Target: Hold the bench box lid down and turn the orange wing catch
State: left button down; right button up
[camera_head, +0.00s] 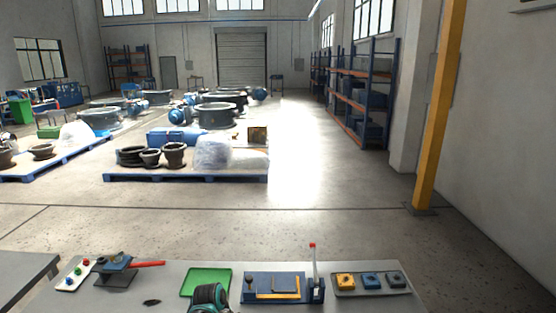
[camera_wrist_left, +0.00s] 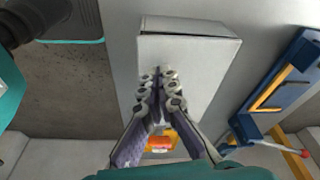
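The bench box (camera_wrist_left: 190,65) shows in the left wrist view as a pale grey block; a thin dark gap runs along its far edge under the lid (camera_wrist_left: 195,27). My left gripper (camera_wrist_left: 159,78) is in front of the box, its fingertips close together with nothing visible between them. I cannot tell whether they touch the lid. An orange and yellow part (camera_wrist_left: 160,141), perhaps the wing catch, shows beyond and between the lower finger links, partly hidden. In the head view neither box nor catch can be made out; a teal and dark arm part of mine shows at the bottom edge. My right gripper is not in view.
The blue fixture (camera_wrist_left: 280,90) stands right of the box.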

pick_arm(q)
jog(key=shift+a+b+x, duration=0.25)
jog(key=shift+b+x, duration=0.65)
jog(key=shift+x, duration=0.15)
jog(key=shift+s+f, duration=0.1)
